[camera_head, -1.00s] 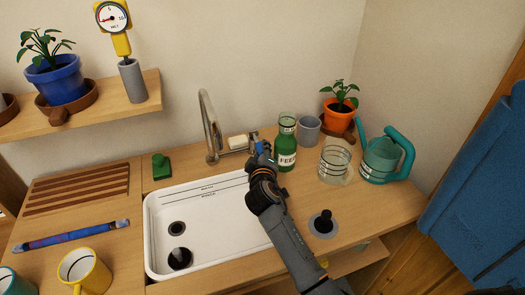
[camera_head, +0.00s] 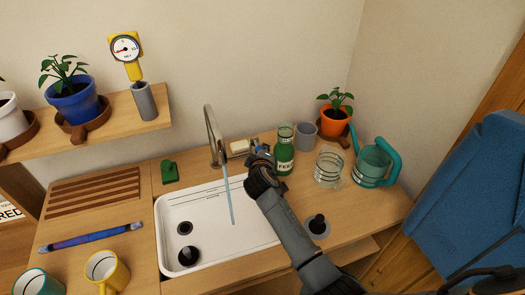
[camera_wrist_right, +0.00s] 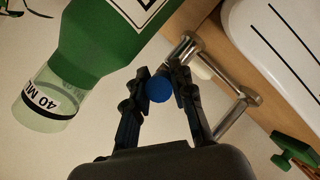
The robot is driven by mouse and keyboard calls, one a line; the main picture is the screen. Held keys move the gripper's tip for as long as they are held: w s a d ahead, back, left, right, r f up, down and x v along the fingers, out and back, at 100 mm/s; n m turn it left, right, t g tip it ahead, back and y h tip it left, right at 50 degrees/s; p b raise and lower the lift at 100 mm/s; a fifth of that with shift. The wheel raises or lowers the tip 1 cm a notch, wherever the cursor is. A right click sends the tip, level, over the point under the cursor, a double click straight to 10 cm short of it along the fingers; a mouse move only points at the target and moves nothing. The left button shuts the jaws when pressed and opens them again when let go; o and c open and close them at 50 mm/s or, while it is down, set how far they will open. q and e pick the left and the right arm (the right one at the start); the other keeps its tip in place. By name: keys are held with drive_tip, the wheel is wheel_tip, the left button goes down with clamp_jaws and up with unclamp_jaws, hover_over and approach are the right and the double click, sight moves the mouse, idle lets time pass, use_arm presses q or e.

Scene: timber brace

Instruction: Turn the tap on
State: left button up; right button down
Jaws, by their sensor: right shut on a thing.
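The metal tap (camera_head: 211,135) stands behind the white sink (camera_head: 165,236), its tall spout bent over the basin. A stream of water (camera_head: 228,196) falls from the spout into the sink. My right gripper (camera_head: 259,152) reaches to the lever at the tap's right side. In the right wrist view, the fingers of my right gripper (camera_wrist_right: 160,84) are closed around the blue round knob (camera_wrist_right: 159,88) at the tap lever's end. The tap's metal body (camera_wrist_right: 232,118) shows behind the fingers. My left gripper is not in view.
A green FEED bottle (camera_head: 284,158) stands close to the right of my gripper, and it also fills the upper left of the wrist view (camera_wrist_right: 100,30). A glass jar (camera_head: 329,168) and teal watering can (camera_head: 374,166) stand farther right.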

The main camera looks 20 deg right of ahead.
drive_tip(key=c, duration=1.1)
unclamp_jaws()
drive_tip(key=v, duration=1.2)
drive_tip(key=shift+f, duration=0.1)
